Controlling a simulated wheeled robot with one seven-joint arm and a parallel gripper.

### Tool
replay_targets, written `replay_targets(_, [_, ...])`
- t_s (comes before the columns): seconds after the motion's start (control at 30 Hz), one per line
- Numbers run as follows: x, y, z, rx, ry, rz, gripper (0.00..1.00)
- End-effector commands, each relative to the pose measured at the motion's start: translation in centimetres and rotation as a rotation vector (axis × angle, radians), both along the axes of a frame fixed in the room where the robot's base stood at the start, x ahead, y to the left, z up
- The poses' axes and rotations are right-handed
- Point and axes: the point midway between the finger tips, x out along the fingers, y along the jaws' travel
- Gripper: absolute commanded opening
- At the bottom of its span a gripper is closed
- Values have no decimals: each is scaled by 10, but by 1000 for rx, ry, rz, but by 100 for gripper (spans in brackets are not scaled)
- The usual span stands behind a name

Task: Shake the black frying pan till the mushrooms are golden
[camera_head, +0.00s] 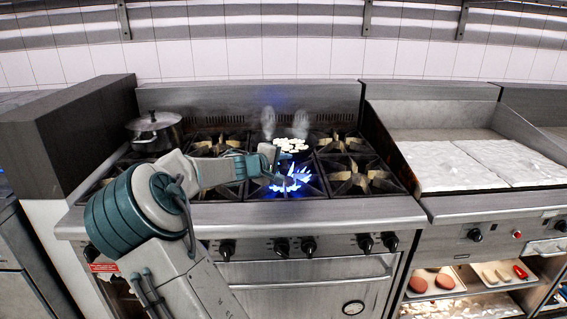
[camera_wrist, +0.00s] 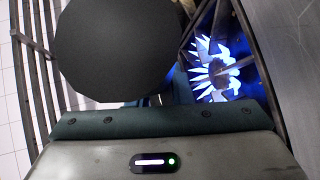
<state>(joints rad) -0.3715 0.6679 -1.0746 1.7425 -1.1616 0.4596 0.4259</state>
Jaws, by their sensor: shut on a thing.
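The black frying pan shows in the wrist view as a large dark disc (camera_wrist: 115,48), which hides much of my gripper's fingers. In the head view the mushrooms (camera_head: 292,145) lie in the pan, pale and cream-white, with no golden colour that I can make out. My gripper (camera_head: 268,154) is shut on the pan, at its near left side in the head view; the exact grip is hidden. The pan is behind the lit burner (camera_head: 290,181) in the picture, and looks raised above the range top. Faint steam rises behind it.
The lit burner's blue flames are close to my gripper. A lidded steel pot (camera_head: 155,132) stands at the range's back left. Several other burners are unlit and bare. A griddle (camera_head: 440,168) adjoins on the right, above shelves with food trays (camera_head: 436,284).

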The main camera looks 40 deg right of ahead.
Motion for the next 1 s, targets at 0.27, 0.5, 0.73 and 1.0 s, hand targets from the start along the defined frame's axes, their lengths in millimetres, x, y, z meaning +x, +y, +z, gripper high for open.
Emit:
replay_targets(0.27, [0, -1, -9, -3, -6, -2, 0])
replay_targets(0.5, [0, -1, -18, -3, -6, -2, 0])
replay_targets(0.73, [0, -1, -26, -3, -6, -2, 0])
replay_targets(1.0, [0, -1, -36, -3, -6, -2, 0])
